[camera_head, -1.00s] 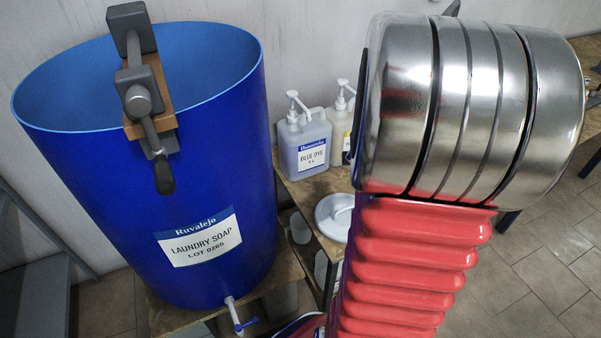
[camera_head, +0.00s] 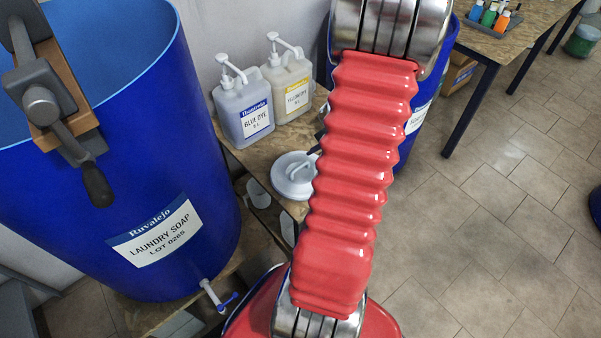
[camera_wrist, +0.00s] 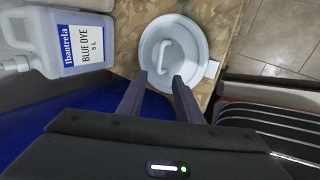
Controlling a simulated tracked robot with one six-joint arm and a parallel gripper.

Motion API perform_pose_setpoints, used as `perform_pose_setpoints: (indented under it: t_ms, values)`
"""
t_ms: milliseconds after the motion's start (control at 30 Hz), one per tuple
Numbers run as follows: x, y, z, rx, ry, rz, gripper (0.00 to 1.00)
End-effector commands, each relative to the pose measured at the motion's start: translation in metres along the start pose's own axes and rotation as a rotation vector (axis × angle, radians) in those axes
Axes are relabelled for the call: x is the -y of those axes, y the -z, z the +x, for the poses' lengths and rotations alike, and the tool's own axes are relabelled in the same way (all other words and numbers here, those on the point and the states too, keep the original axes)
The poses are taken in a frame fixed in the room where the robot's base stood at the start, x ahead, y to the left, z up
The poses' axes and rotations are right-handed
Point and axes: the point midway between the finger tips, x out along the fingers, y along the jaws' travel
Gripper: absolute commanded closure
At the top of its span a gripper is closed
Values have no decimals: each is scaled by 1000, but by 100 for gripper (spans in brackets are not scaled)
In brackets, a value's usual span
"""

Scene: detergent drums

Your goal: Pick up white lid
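The white lid (camera_head: 296,174) is a round disc with a raised loop handle. It lies on a wooden shelf between the two drums in the head view. In the wrist view the white lid (camera_wrist: 192,38) is just beyond my fingers, its handle near the middle. My gripper (camera_wrist: 161,80) is open, its two dark fingers apart with nothing between them. The fingertips overlap the lid's near edge in the picture; I cannot tell whether they touch it. In the head view my red arm hides most of the gripper; only a dark tip shows beside the lid.
Another blue drum (camera_head: 408,150) is behind my arm.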

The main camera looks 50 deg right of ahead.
Motion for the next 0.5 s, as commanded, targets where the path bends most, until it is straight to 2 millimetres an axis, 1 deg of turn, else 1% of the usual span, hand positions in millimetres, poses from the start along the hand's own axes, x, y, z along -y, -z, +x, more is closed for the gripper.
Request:
perform_pose_setpoints:
  t_ms: [167,500]
  values:
    - [0,1,9,-2,0,0,68]
    - [-1,1,45,-3,1,-1,68]
